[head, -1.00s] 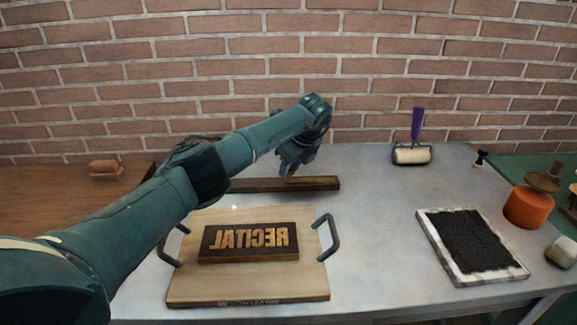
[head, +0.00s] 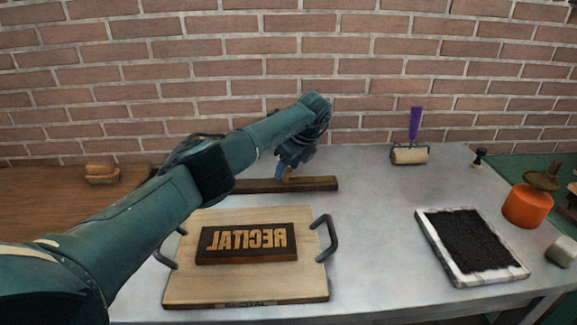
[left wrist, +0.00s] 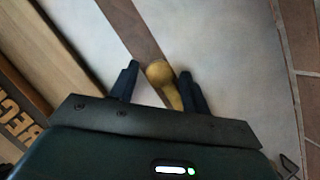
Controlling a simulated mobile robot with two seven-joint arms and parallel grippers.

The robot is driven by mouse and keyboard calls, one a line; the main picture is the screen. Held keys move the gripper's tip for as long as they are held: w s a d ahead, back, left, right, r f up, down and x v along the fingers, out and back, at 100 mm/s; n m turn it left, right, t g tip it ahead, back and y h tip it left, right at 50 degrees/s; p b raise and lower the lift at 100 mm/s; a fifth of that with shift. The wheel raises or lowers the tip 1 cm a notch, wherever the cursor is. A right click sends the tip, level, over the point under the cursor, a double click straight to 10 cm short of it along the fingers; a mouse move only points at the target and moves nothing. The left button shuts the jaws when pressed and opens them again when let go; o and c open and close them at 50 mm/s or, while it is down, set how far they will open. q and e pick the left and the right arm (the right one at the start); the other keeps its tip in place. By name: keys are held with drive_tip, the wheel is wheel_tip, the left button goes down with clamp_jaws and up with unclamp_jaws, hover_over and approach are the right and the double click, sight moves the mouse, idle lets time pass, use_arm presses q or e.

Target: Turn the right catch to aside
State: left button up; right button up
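A brass catch (head: 287,175) sits on a long dark wooden bar (head: 322,184) lying on the table behind the printing board. In the left wrist view the catch (left wrist: 160,74) has a rounded head and a narrower tail, and lies between my fingers. My left gripper (head: 284,172) is low over the bar. Its two dark fingers (left wrist: 158,84) are apart, with a gap visible on each side of the catch. The far part of the bar and any other catch are hidden behind my left arm. My right gripper is not in view.
A wooden board (head: 190,285) with two dark handles bears a block lettered RECITAL (head: 246,243) in front of the bar. To the right are an ink tray (head: 472,245), a roller (head: 410,155) and an orange pot (head: 527,206). The table between is clear.

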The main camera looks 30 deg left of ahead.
use_arm(q)
drive_tip(key=shift+o, duration=0.2)
drive_tip(key=v, duration=1.3)
drive_tip(key=shift+b, duration=0.35)
